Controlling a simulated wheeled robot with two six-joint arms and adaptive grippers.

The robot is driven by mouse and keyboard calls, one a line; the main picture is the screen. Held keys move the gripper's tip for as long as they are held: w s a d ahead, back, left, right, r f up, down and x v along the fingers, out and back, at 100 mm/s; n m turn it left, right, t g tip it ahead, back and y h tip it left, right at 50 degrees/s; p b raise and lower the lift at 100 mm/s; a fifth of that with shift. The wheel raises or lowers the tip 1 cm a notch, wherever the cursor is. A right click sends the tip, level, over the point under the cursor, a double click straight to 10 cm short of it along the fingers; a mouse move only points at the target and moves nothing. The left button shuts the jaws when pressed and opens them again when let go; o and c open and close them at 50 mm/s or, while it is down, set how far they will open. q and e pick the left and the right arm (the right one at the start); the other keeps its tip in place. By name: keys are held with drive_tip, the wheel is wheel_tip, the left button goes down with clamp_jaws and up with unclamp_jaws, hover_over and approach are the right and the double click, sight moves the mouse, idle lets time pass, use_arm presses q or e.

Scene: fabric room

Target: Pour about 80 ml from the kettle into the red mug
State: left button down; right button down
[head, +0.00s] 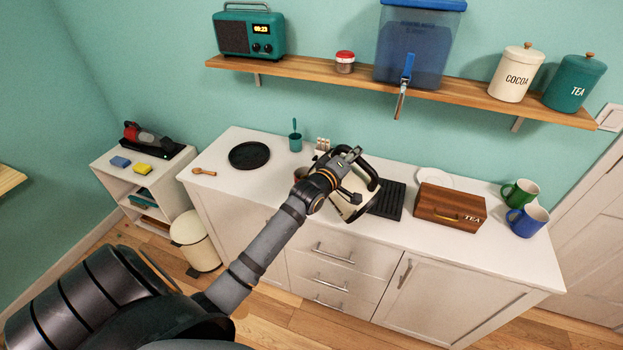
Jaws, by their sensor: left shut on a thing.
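The cream kettle (340,208) with a black handle is near the middle of the white counter, partly covered by my left gripper (350,163). My left arm reaches up from the lower left, and the gripper is shut on the kettle at its handle. Whether the kettle touches the counter is hard to tell. A small reddish-brown patch (299,173) shows just left of my gripper; it may be the red mug, mostly hidden behind my arm. My right gripper is out of view.
A black ridged tray (389,201) lies right of the kettle, then a wooden tea box (451,207), a green mug (519,192) and a blue mug (527,220). A black round plate (249,155) and a teal cup (295,143) are left. A shelf (455,98) hangs above.

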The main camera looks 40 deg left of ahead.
use_arm(q)
drive_tip(key=shift+a+r, duration=0.15)
drive_tip(key=shift+a, duration=0.1)
drive_tip(key=shift+w+a+f, duration=0.2)
drive_tip(key=shift+a+f, duration=0.05)
drive_tip(key=shift+a, duration=0.35)
drive_tip(key=shift+d, duration=0.15)
drive_tip(key=shift+s+d+r, duration=0.1)
drive_tip(key=shift+d+r, duration=0.05)
drive_tip(key=shift+d, duration=0.05)
drive_tip(key=shift+a, duration=0.15)
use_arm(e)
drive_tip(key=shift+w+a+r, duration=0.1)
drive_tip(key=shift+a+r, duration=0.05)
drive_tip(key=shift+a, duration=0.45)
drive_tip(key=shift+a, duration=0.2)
